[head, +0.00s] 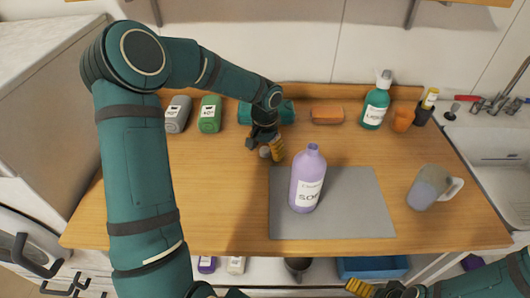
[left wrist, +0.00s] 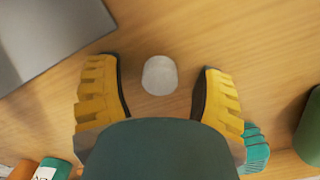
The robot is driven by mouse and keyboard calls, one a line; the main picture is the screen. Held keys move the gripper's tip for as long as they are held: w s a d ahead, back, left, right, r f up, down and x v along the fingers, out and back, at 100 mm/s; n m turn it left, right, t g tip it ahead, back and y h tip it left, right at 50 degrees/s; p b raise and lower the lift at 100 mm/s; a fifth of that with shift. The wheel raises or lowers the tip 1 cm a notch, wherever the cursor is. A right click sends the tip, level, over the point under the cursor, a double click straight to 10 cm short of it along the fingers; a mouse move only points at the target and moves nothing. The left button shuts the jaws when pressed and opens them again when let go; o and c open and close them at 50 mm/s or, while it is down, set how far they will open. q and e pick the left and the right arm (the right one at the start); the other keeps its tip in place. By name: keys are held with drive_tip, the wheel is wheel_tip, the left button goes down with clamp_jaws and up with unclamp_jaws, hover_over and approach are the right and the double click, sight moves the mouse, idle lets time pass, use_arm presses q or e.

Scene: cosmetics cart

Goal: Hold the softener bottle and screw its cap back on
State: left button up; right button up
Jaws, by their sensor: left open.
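The lilac softener bottle (head: 307,180) stands upright on the grey mat (head: 350,205), its neck open without a cap. A small white cap (head: 265,153) lies on the wooden counter to the left of the bottle, off the mat. My left gripper (head: 264,147) is open above the cap. In the left wrist view the cap (left wrist: 159,76) sits between the two spread yellow fingers (left wrist: 159,90), with a gap on each side. My right gripper (head: 368,289) shows only in part at the bottom edge; its opening cannot be made out.
Grey and green containers (head: 209,114) and a teal rolled item (head: 287,112) stand behind. A sponge-like orange block (head: 327,114), a green pump bottle (head: 376,101) and an orange cup (head: 402,120) are at the back right. A jug (head: 429,189) stands right of the mat.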

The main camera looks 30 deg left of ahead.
sight(265, 149)
use_arm(q)
drive_tip(key=shift+o, duration=0.2)
drive_tip(key=shift+r, duration=0.1)
drive_tip(key=c, duration=1)
drive_tip(key=shift+o, duration=0.2)
wheel_tip(265, 149, up, 10)
drive_tip(key=shift+p, duration=1.1)
